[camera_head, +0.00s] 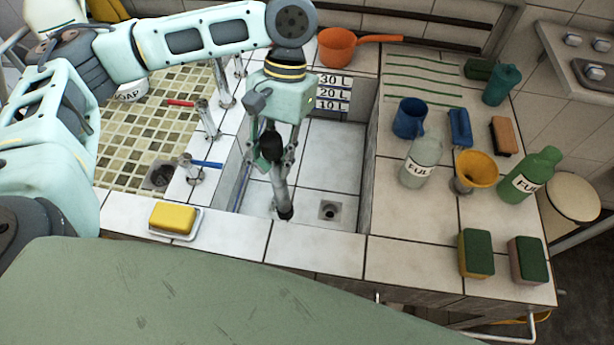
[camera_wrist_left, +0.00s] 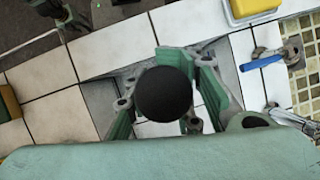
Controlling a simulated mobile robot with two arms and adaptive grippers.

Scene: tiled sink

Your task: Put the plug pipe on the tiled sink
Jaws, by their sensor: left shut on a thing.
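My left gripper (camera_head: 272,160) reaches down over the tiled sink (camera_head: 333,155) and is shut on the plug pipe (camera_head: 271,146). The pipe has a black rounded top between the fingers, and a grey shaft seems to run down to a dark lower end. In the left wrist view the black top (camera_wrist_left: 164,94) sits between the green-lined fingers and hides the rest of the pipe. The dark end appears left of the drain (camera_head: 329,210) in the basin floor; I cannot tell whether it touches the floor.
The right counter holds a blue mug (camera_head: 409,118), a clear bottle (camera_head: 421,163), a yellow funnel (camera_head: 474,172), a green bottle (camera_head: 530,174) and sponges (camera_head: 476,254). Yellow soap (camera_head: 173,218) lies on the front ledge. Taps (camera_head: 207,119) stand left of the basin; an orange dipper (camera_head: 338,47) is behind.

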